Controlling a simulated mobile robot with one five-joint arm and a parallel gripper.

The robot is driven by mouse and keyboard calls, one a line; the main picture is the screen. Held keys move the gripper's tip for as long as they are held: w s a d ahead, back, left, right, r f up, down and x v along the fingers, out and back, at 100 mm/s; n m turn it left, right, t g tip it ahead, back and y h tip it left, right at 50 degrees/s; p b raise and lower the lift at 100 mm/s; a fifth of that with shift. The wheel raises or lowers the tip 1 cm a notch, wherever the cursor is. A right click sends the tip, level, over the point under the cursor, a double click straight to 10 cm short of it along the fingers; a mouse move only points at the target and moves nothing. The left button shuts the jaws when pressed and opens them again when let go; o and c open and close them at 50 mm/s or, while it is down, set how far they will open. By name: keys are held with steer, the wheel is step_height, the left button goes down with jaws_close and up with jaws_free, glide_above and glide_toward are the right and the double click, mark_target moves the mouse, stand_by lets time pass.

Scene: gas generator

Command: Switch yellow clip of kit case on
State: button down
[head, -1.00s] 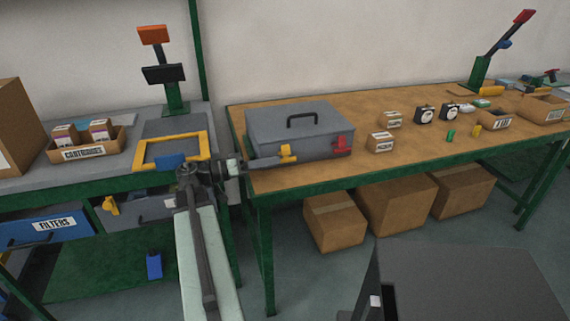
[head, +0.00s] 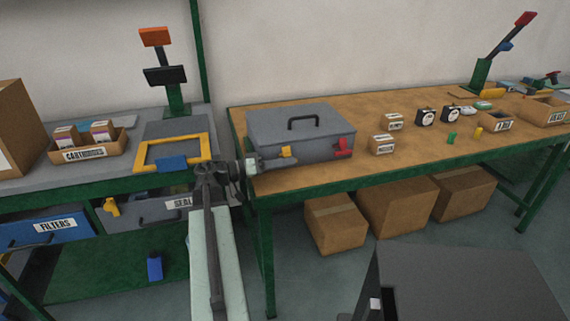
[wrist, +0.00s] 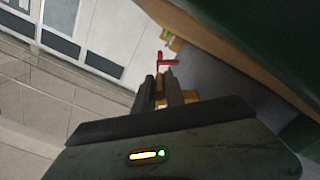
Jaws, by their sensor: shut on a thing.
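The grey kit case (head: 300,125) with a black top handle stands closed on the left end of the wooden workbench. Its yellow clip (head: 286,152) is on the front face, left of a red clip (head: 343,148). My gripper (head: 282,157) is at the yellow clip and shut on it; its fingers partly cover the clip. In the wrist view, yellow shows between the fingers of my gripper (wrist: 161,88), and the red clip (wrist: 167,62) shows beyond them.
The green bench edge (head: 330,183) runs just below the case front. Small labelled boxes (head: 382,144) stand right of the case. At left is a second bench with a yellow frame (head: 172,141). Cardboard boxes (head: 397,203) sit under the wooden bench.

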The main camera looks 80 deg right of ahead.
mark_target(284, 149)
steer(key=shift+r, duration=0.1)
steer(key=shift+d+r+n+p, duration=0.1)
steer(key=shift+r+n+p, duration=0.5)
steer(key=shift+n, duration=0.5)
steer(key=n, duration=0.1)
steer(key=n+p, duration=0.1)
steer(key=r+n, duration=0.1)
steer(key=shift+w+d+r+n, duration=0.1)
steer(key=shift+w+d+n, duration=0.05)
steer(key=shift+d+n, duration=0.2)
steer(key=n, duration=0.2)
steer(key=r+n+p, duration=0.1)
steer(key=shift+w+d, duration=0.2)
steer(key=shift+d, duration=0.15)
steer(key=shift+w+d+r+n+p, duration=0.1)
steer(key=shift+d+n+p, duration=0.1)
steer(key=shift+n, duration=0.55)
steer(key=shift+w+d+r+n+p, duration=0.1)
steer(key=shift+d+n, duration=0.05)
steer(key=shift+n, duration=0.55)
steer(key=shift+d, duration=0.1)
steer(key=c, duration=1.4)
jaws_free()
